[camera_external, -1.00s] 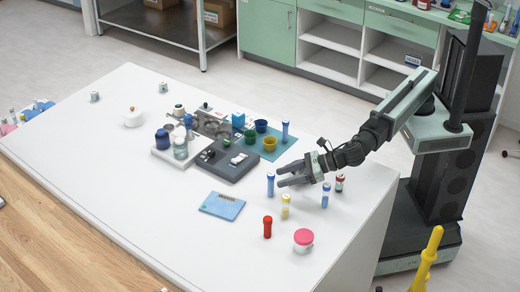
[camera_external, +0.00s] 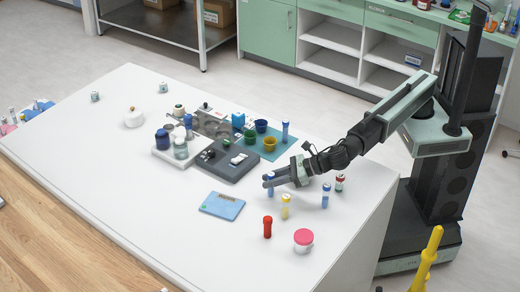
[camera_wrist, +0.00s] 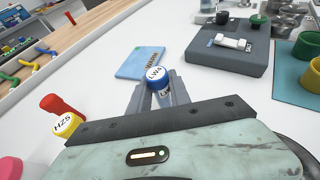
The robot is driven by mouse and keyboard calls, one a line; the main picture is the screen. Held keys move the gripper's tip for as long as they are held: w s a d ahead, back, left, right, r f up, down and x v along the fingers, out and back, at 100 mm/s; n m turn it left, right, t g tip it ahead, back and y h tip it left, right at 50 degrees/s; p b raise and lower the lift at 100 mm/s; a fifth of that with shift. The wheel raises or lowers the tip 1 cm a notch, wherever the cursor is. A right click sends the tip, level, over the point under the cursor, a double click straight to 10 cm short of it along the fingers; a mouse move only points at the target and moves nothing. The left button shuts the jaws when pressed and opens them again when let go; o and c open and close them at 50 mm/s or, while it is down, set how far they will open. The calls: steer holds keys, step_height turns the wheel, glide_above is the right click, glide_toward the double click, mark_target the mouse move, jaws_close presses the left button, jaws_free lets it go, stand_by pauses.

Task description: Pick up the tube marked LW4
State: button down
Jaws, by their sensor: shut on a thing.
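The tube marked LW4 (camera_wrist: 158,81) has a blue cap with a white top and stands upright between my fingers in the wrist view. In the external view the tube (camera_external: 270,190) is partly hidden by my fingers. My gripper (camera_external: 269,180) is shut on the tube; its two grey fingers (camera_wrist: 158,100) lie on either side of it. I cannot tell whether the tube's base is off the table.
A yellow-capped tube marked HZ5 (camera_wrist: 66,125) and a red tube (camera_external: 267,227) stand near. A pink-lidded jar (camera_external: 303,241), a blue-labelled tube (camera_external: 325,196) and a dark-red-capped tube (camera_external: 339,182) are close by. A blue pad (camera_external: 222,206) lies left. A grey device (camera_external: 233,163) stands behind.

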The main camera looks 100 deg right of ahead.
step_height(320, 180, up, 10)
steer(key=p, duration=1)
steer(key=shift+r, duration=0.15)
